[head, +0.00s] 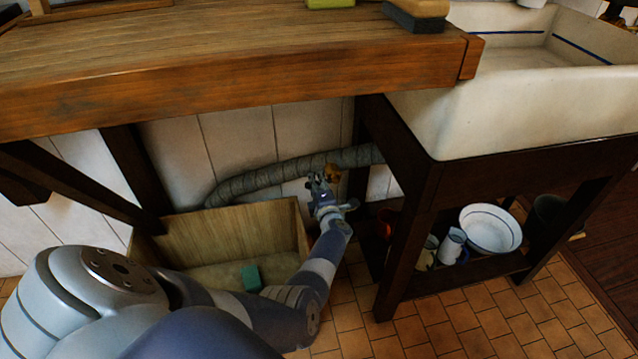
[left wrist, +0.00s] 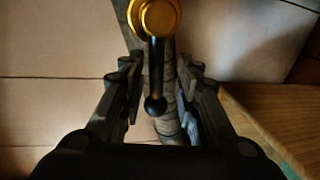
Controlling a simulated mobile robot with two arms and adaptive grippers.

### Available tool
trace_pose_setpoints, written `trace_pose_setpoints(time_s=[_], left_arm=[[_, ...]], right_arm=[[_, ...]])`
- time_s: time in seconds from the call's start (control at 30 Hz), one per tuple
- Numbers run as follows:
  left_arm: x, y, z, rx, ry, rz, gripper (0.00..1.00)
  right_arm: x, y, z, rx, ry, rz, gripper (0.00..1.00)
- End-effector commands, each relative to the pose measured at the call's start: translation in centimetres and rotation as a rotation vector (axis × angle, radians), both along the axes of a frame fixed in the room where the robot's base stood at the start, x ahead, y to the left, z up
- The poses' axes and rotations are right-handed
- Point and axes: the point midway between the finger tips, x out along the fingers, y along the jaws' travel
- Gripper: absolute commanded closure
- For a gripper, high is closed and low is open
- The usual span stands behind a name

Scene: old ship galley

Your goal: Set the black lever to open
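The black lever (left wrist: 156,75) shows in the left wrist view as a thin rod with a ball end, hanging from a round brass fitting (left wrist: 155,17). The brass fitting also shows in the head view (head: 332,173), in front of the wrapped pipe. My left gripper (left wrist: 157,108) is open, with one finger on each side of the lever and a gap visible on both sides. In the head view my left gripper (head: 322,186) is under the counter, close to the brass fitting; the lever cannot be made out there. My right gripper is not in view.
A wrapped grey pipe (head: 270,178) runs along the tiled wall. A wooden box (head: 230,232) with a green block (head: 251,277) stands below, left of my forearm. The wooden counter (head: 230,75) is overhead. A dark sink-stand leg (head: 405,240) is close on the right.

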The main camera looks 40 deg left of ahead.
Motion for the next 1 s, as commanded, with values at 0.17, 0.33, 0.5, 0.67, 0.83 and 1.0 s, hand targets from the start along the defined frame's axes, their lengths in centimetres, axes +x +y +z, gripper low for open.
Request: trace_pose_setpoints(time_s=[0.17,0.33,0.5,0.67,0.83,1.0], left_arm=[[0.3,-0.1,0.4,0.002,-0.006,-0.004,0.69],[0.4,-0.1,0.1,-0.018,-0.031,-0.005,0.69],[0.4,-0.2,-1.1,-0.111,-0.145,-0.005,0.69],[0.8,-0.4,-2.2,-0.245,-0.304,-0.005,0.69],[1.2,-0.8,-3.0,-0.370,-0.452,-0.005,0.69],[1.7,-1.2,-3.7,-0.484,-0.584,-0.005,0.69]], right_arm=[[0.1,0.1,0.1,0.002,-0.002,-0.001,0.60],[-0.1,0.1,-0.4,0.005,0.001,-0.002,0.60],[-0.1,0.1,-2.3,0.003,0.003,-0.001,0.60],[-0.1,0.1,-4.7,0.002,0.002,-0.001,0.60],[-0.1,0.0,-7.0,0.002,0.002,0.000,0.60],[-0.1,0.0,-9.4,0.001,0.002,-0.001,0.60]])
